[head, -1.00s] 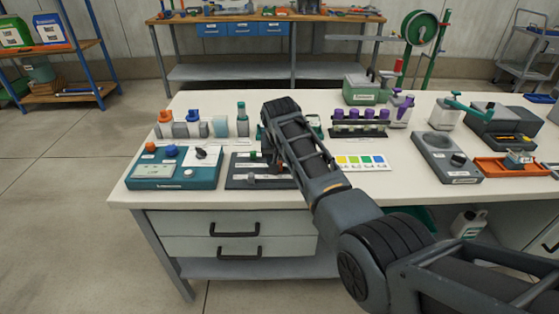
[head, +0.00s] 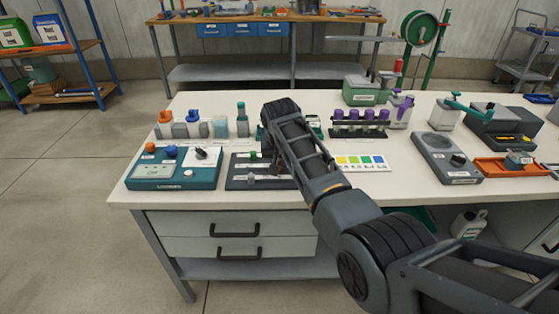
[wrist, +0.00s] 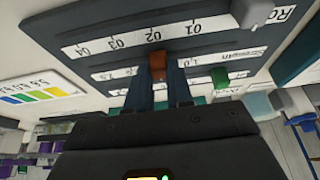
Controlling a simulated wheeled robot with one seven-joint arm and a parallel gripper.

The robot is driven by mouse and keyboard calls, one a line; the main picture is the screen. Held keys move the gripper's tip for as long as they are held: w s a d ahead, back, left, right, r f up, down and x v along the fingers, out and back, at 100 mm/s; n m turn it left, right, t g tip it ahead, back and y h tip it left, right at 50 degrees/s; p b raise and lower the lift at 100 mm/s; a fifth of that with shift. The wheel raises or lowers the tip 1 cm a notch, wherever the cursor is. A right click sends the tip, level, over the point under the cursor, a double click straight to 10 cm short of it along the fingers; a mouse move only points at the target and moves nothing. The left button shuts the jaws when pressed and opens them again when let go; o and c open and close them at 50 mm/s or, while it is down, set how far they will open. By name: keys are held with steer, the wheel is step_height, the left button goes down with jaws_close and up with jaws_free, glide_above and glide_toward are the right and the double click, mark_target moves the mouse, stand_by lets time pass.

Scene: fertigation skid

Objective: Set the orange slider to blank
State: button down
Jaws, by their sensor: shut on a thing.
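The orange slider (wrist: 157,66) stands on a dark slider panel (wrist: 120,62) in the wrist view. My gripper (wrist: 160,84) is shut on it, one finger on each side. I cannot make out a blank mark.
A green slider (wrist: 221,80) sits close to the right of my fingers in the wrist view. A grey slider (wrist: 256,12) is farther up. A teal control box (head: 150,184) stands left of the panel, and a colour card (head: 360,163) lies to its right.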

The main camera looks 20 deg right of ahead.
mark_target(251, 168)
steer(key=a+b, duration=0.1)
steer(key=a, duration=0.1)
steer(key=w+a+b, duration=0.1)
steer(key=a+b, duration=0.1)
steer(key=a, duration=0.1)
steer(key=w+a+b, duration=0.1)
steer(key=a, duration=0.1)
steer(key=shift+w+a+f, duration=0.15)
steer(key=shift+w, duration=0.1)
steer(key=shift+a+r, duration=0.2)
steer(key=shift+a, duration=0.15)
steer(key=c, duration=1)
jaws_free()
steer(key=shift+w, duration=0.1)
steer(key=v, duration=0.7)
steer(key=shift+r, duration=0.35)
